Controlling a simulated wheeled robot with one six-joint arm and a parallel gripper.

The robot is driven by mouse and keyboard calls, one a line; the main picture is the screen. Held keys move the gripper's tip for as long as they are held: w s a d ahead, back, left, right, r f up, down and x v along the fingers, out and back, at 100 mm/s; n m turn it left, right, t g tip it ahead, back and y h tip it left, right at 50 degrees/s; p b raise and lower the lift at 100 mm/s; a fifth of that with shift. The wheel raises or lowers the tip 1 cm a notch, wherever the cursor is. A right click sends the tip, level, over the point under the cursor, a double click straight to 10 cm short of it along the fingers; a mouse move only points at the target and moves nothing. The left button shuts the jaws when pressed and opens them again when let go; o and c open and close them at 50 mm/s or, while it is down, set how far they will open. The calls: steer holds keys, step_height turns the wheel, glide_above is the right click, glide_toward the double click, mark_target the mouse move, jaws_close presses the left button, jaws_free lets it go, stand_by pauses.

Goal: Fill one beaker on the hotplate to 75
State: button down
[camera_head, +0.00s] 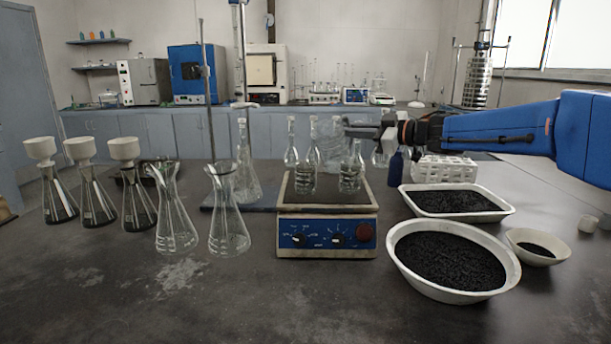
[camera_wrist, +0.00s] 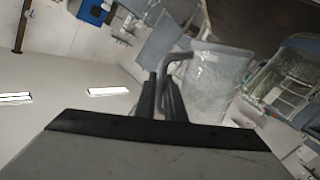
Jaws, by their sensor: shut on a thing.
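The hotplate (camera_head: 327,222) has a blue front with two knobs and a dark top plate. Two clear beakers stand on its top, a left one (camera_head: 305,181) and a right one (camera_head: 350,180); their fill levels are too small to read. My gripper (camera_head: 352,129) is above and behind the right beaker. It is shut on a clear glass vessel (camera_head: 329,150), probably a beaker, which looks tilted. The vessel also shows beside the fingers (camera_wrist: 166,95) in the wrist view (camera_wrist: 213,85). I cannot tell how much liquid it holds.
Two conical flasks (camera_head: 229,232) stand left of the hotplate, with several funnel-topped flasks (camera_head: 136,195) farther left. A tray (camera_head: 500,216) and a bowl (camera_head: 405,268) of black granules lie to the right. Glass flasks (camera_head: 291,148) stand close behind the hotplate. The front of the bench is clear.

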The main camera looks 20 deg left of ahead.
steer(key=w+f+m, duration=0.1)
steer(key=w+d+f+m+b, duration=0.1)
steer(key=f, duration=0.1)
steer(key=shift+f+m+y, duration=0.1)
steer(key=shift+m+y, duration=0.2)
steer(key=shift+w+d+f+m+b, duration=0.15)
steer(key=shift+w+f+m+b, duration=0.15)
steer(key=shift+f+m, duration=0.2)
steer(key=shift+w+d+f+m+b, duration=0.15)
steer(key=shift+f+m+b, duration=0.15)
steer(key=shift+f+m, duration=0.15)
stand_by(0.6)
steer(key=shift+s+r, duration=0.1)
steer(key=shift+r, duration=0.05)
